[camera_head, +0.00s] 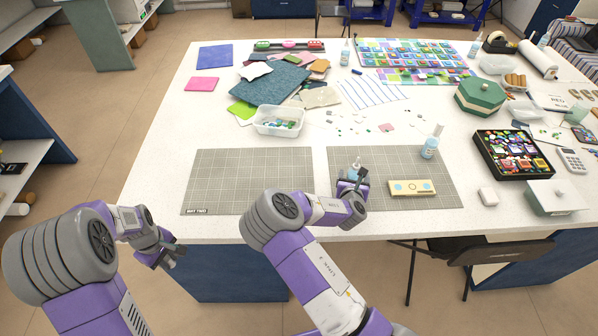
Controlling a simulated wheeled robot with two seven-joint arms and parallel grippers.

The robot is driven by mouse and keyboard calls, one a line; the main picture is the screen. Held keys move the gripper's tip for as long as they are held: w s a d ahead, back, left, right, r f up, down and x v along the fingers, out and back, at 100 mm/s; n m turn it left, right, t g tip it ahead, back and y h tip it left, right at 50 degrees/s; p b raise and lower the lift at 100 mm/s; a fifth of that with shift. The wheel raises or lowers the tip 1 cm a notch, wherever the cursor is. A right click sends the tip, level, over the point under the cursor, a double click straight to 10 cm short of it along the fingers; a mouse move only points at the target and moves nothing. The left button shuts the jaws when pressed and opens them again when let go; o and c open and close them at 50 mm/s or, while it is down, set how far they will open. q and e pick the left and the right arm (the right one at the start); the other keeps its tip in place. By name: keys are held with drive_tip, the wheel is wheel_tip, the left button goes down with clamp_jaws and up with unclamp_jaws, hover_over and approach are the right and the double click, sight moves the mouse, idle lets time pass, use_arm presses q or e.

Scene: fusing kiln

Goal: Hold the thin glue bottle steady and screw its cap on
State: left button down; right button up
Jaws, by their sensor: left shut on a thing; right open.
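A thin pale-blue glue bottle (355,168) stands near the left side of the right-hand grey cutting mat (400,158). My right gripper (353,186) is open, low over the mat, right at this bottle. Its fingers partly hide the bottle's lower part, and I cannot tell whether they touch it. My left gripper (172,256) is off the table, in front of its front left edge. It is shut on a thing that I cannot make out. I cannot pick out a loose cap.
A wooden block with round marks (411,187) lies right of the bottle. Another bottle (430,147) stands at the mat's upper right. A black bead box (513,153) is further right. The left cutting mat (247,180) is clear. A chair (490,249) is at the front.

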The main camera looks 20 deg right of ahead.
drive_tip(key=shift+x, duration=1.25)
drive_tip(key=c, duration=1.1)
use_arm(q)
drive_tip(key=shift+r+p, duration=0.45)
use_arm(e)
wheel_tip(320, 180, up, 10)
drive_tip(key=shift+r, duration=0.1)
